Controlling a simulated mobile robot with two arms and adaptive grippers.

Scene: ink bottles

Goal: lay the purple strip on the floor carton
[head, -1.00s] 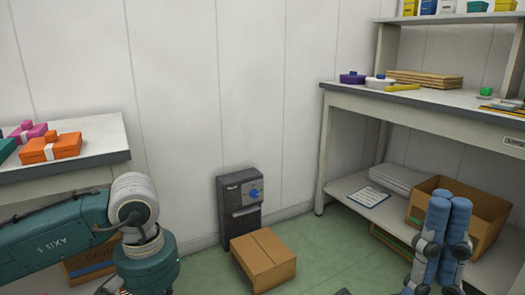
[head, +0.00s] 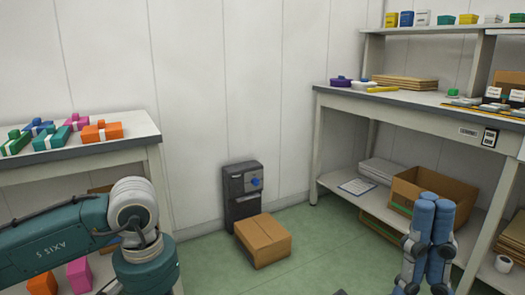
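The floor carton (head: 262,243) is a closed brown cardboard box on the green floor, in front of a dark grey unit by the wall. I cannot make out a purple strip in the head view. My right gripper (head: 435,202) is at the lower right, its two blue fingers side by side and touching, with nothing visible between them. It is well to the right of the carton, in front of the bench in the picture. My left arm comes in from the left and bends down; its gripper is out of view.
The dark unit (head: 242,188) has a blue knob. A left table (head: 100,148) holds several coloured boxes. The right bench (head: 400,106) carries a purple round item (head: 340,82) and brown sheets; an open carton (head: 400,198) is on its lower shelf. Green floor is clear around the floor carton.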

